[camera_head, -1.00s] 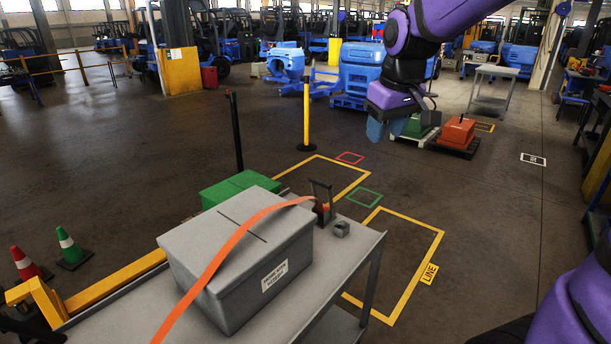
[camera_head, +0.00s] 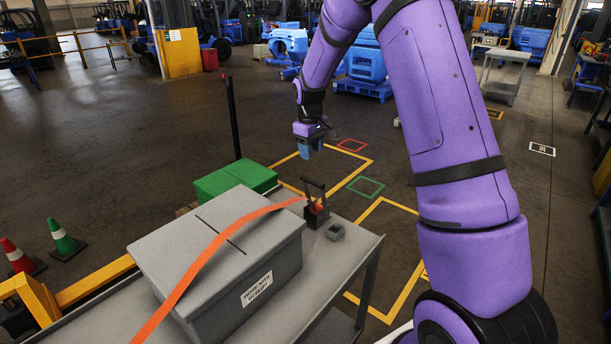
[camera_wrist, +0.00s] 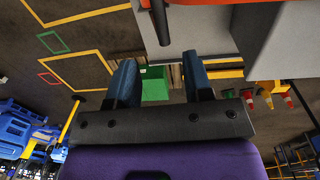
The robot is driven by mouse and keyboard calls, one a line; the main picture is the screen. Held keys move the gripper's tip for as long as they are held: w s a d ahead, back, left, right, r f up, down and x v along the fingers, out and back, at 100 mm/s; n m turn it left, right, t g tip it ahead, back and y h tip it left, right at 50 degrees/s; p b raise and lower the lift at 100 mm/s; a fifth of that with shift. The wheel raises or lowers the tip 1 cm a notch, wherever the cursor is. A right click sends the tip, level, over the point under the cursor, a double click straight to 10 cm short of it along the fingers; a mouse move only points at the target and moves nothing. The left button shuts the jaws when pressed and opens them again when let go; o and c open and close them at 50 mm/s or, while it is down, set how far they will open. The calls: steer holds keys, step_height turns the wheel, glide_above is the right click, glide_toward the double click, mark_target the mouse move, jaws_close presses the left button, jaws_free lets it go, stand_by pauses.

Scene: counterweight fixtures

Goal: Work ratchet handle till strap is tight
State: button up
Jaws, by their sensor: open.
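The ratchet (camera_head: 316,214) stands on the grey cart (camera_head: 350,262) at the right end of the grey lidded box (camera_head: 225,255). Its dark U-shaped handle (camera_head: 314,188) points up. The orange strap (camera_head: 215,245) runs over the box lid into the ratchet; whether it is taut I cannot tell. My gripper (camera_head: 311,150) is above and behind the handle, apart from it, blue fingers pointing down. In the wrist view my gripper (camera_wrist: 161,78) is open and empty. A dark bar, seemingly the handle (camera_wrist: 160,22), shows at the top edge, beyond the fingertips.
A green box (camera_head: 236,179) and a thin black post (camera_head: 233,120) stand behind the cart. Cones (camera_head: 63,240) stand at left. The floor with yellow outlines behind the cart is open.

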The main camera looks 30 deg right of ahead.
steer(key=f, duration=1.1)
steer(key=shift+w+d, duration=0.2)
steer(key=shift+d, duration=0.1)
steer(key=shift+r, duration=0.1)
jaws_close()
